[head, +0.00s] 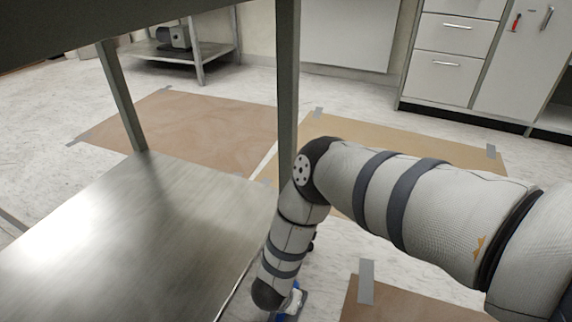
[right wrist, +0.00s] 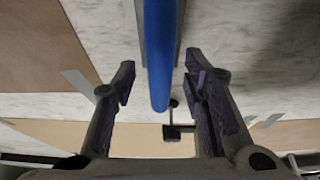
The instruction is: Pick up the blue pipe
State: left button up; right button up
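The blue pipe (right wrist: 158,50) runs down from the top edge of the right wrist view to just past the fingertips, with its rounded end toward me. My right gripper (right wrist: 161,75) is open, with one dark finger on each side of the pipe. Gaps show between the pipe and both fingers. In the head view my right arm reaches down beside the metal table, and its hand is mostly hidden at the bottom edge. A small blue patch (head: 284,317) shows there; I cannot tell how much of it is the pipe. My left gripper is not in view.
A metal table's lower shelf (head: 130,235) and its post (head: 288,80) stand left of my right arm. Brown sheets (head: 190,130) are taped to the pale floor. White drawers (head: 445,75) and another metal table (head: 200,65) stand at the back. A small dark fixture (right wrist: 178,130) shows below the pipe's end.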

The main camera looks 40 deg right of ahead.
grip_shut()
jog(key=shift+r, duration=0.15)
